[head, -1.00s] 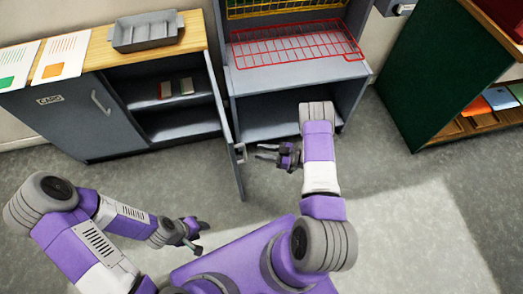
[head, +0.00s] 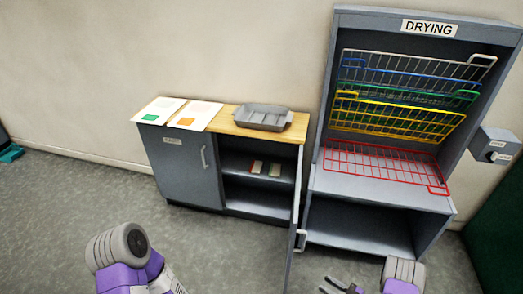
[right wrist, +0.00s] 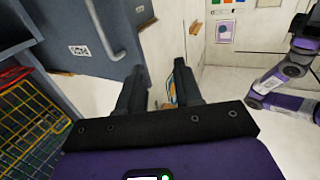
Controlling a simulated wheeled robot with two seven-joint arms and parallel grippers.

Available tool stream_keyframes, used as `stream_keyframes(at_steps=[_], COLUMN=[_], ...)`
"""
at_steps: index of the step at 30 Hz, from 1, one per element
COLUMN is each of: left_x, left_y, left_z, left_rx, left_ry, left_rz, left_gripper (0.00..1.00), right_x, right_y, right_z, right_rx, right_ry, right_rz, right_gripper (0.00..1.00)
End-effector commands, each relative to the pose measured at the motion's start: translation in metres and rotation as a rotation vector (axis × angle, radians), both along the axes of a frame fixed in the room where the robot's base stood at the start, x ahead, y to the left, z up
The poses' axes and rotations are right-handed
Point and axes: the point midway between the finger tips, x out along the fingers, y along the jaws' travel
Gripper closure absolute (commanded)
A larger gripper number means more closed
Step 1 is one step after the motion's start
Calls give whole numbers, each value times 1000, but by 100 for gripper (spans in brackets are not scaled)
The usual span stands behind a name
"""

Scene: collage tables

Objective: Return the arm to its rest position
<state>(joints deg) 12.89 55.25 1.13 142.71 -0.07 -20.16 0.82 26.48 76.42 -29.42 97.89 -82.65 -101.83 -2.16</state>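My right gripper (head: 338,286) shows at the bottom edge of the head view, in front of the drying cabinet's lower opening. In the right wrist view its two dark fingers (right wrist: 158,90) stand apart with nothing held between them. My left arm (head: 125,255) shows only in part at the bottom left of the head view, and its gripper is out of that picture. Part of a purple and grey arm of mine (right wrist: 285,75) also shows at the right of the right wrist view.
A low grey cabinet (head: 180,165) has an open door (head: 297,205) jutting forward near my right gripper. A grey tray (head: 263,117) and printed sheets lie on its wooden top. The drying cabinet (head: 385,190) holds coloured wire racks, with a red rack (head: 385,168) lowest.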

Motion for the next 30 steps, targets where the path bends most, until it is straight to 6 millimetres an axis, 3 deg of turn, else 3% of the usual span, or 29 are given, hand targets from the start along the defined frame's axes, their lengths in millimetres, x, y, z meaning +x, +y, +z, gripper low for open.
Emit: stream_keyframes(at_steps=[9, 14, 17, 20, 23, 27, 30], left_x=[1, 0, 0, 0, 0, 0, 0], left_y=[0, 0, 0, 0, 0, 0, 0], left_z=[12, 20, 27, 35, 42, 49, 51], left_rx=[0, 0, 0, 0, 0, 0, 0], left_ry=[-1, 0, 0, 0, 0, 0, 0], left_rz=[0, 0, 0, 0, 0, 0, 0], left_gripper=[57, 57, 57, 57, 57, 57, 57], right_x=[37, 43, 34, 5, -40, -106, -138], right_y=[13, 22, 34, 55, 82, 116, 131], right_z=[-7, -14, -19, -21, -17, -1, 11], right_rx=[-97, -139, -164, -187, -209, -238, -253], right_ry=[195, 379, 562, 814, 1082, 1397, 1536], right_rz=[-254, -395, -487, -566, -608, -612, -603], right_gripper=[65, 65, 65, 65, 65, 65, 65])
